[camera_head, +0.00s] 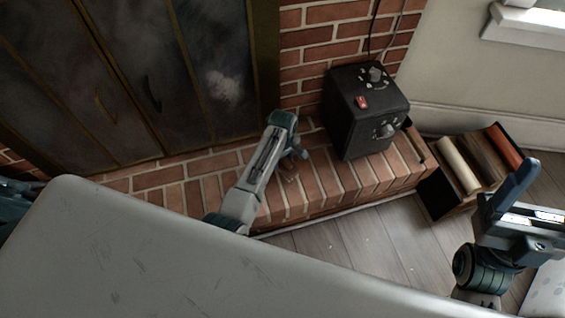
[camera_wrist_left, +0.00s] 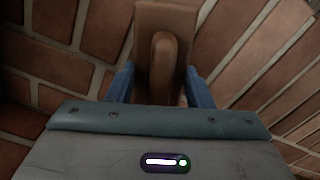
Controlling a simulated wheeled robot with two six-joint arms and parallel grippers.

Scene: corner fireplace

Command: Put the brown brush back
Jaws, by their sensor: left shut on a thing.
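The brown brush (camera_wrist_left: 165,50) sits between the blue fingers of my left gripper (camera_wrist_left: 160,88) in the left wrist view. Its long rounded brown back faces the camera, and its bristles are not visible. In the head view my left gripper (camera_head: 293,155) is low over the brick hearth, left of the black box. Only a small brown part of the brush (camera_head: 291,172) shows there, and I cannot tell whether it touches the bricks. My right gripper (camera_head: 516,190) is at the right edge with a blue finger showing; its opening is unclear.
A black box (camera_head: 362,120) with knobs and a red switch stands on the brick hearth (camera_head: 330,185). A wooden crate (camera_head: 437,195) with cream and orange rolls stands on the floor at right. Dark fireplace doors (camera_head: 150,80) are behind. A large grey surface (camera_head: 150,250) fills the foreground.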

